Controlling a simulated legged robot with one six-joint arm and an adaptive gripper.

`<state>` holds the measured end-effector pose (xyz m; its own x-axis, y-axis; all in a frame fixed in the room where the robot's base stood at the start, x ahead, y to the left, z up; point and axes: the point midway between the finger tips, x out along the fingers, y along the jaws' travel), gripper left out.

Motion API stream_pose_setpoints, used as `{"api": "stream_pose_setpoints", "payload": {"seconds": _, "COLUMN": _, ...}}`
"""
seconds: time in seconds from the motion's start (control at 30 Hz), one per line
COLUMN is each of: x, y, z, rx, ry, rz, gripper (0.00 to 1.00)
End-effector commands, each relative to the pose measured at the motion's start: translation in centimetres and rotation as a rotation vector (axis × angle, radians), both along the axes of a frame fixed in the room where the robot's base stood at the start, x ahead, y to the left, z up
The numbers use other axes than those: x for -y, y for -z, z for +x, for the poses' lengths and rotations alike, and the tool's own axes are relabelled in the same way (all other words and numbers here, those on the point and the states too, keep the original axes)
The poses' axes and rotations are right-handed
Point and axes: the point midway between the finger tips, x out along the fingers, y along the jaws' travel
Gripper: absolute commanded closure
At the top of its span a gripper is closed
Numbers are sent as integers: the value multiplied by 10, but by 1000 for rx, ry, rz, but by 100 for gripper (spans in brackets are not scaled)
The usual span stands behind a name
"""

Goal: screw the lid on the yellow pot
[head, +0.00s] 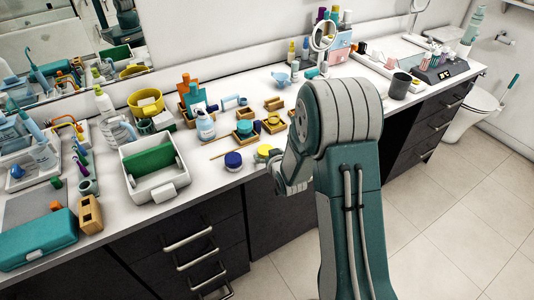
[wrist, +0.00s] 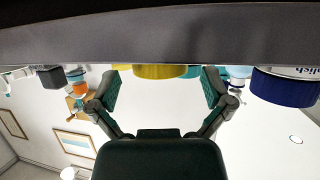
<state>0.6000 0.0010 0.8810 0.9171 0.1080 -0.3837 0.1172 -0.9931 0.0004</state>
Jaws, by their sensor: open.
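A small round yellow piece (head: 264,149) is near the counter's front edge, just left of my gripper in the head view; whether it is pot or lid is unclear there. A yellow round thing (wrist: 160,71) shows between my fingers in the wrist view, its upper part cut off by a dark band. My gripper (wrist: 161,88) is open, one finger to each side of it; contact cannot be told. In the head view my gripper (head: 290,186) is partly hidden by my arm. Another yellow round piece (head: 273,118) sits on a small wooden tray farther back.
A blue round jar (head: 233,160) stands left of the yellow piece; a blue jar (wrist: 285,88) also shows at the wrist view's right. A white caddy (head: 151,172) stands farther left, a round mirror (head: 322,36) behind. Wooden trays and bottles crowd the counter.

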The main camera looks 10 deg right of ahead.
Motion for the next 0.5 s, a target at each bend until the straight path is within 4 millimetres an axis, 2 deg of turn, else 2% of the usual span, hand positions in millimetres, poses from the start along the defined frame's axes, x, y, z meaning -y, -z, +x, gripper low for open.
{"api": "stream_pose_setpoints", "payload": {"seconds": 0.3, "x": 12, "y": -25, "z": -58, "rx": 1, "ry": 1, "rz": 0, "gripper": 0}}
{"api": "stream_pose_setpoints", "payload": {"seconds": 0.5, "x": 15, "y": -35, "z": -83, "rx": 0, "ry": 1, "rz": 0, "gripper": 0}}
